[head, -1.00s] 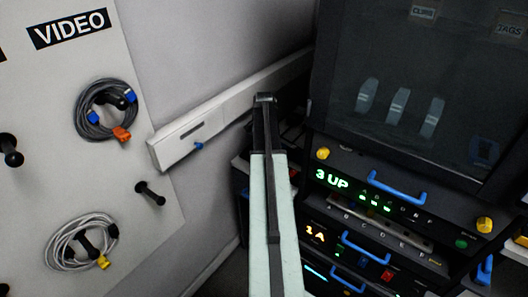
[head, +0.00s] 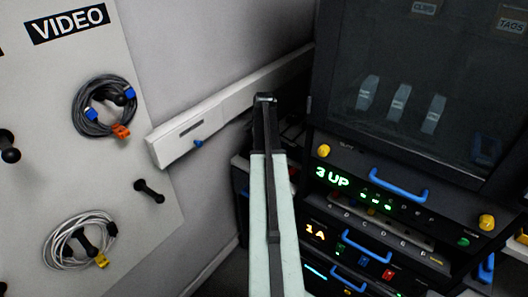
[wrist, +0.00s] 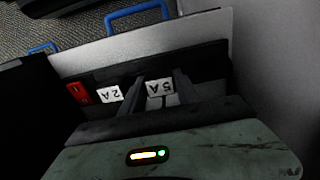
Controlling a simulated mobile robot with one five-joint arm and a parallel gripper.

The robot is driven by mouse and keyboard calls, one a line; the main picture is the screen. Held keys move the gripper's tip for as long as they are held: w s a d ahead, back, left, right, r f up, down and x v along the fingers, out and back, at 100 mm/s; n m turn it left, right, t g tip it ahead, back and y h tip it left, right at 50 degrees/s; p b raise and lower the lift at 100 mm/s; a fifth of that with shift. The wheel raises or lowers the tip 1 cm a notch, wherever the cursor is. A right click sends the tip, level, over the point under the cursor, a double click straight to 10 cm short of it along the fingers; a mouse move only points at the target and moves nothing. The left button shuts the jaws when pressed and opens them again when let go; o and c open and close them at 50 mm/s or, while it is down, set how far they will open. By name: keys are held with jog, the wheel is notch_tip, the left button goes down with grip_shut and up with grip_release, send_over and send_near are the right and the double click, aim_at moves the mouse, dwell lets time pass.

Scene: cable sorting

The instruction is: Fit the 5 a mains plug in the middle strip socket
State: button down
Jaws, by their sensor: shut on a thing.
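In the wrist view my gripper (wrist: 161,97) has its two dark fingers shut on a plug with a white "5 A" tag (wrist: 159,87). The plug is over or at a dark power strip (wrist: 208,62). A white "2 A" tag (wrist: 110,94) is on the strip to the left, beside a red switch (wrist: 77,92). The fingers and the wrist body hide the socket under the plug, so I cannot tell how far in it is. In the head view my arm reaches up the middle, and its end hides the gripper and the plug.
In the head view a rack (head: 338,150) with blue handles stands close on the right. A white wall rail (head: 225,108) runs behind my arm. A pale board (head: 40,180) with coiled cables on pegs is at the left. In the wrist view a grey wall (wrist: 275,60) is close at the right.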

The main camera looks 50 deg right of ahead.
jog(key=shift+f+b, duration=0.4)
jog(key=shift+f, duration=0.05)
dwell(0.5)
jog(key=shift+c, duration=1.6)
grip_release()
jog(key=shift+r, duration=0.2)
notch_tip(320, 180, up, 7)
jog(key=p, duration=0.7)
jog(key=shift+f, duration=0.1)
jog(key=shift+a+f, duration=0.1)
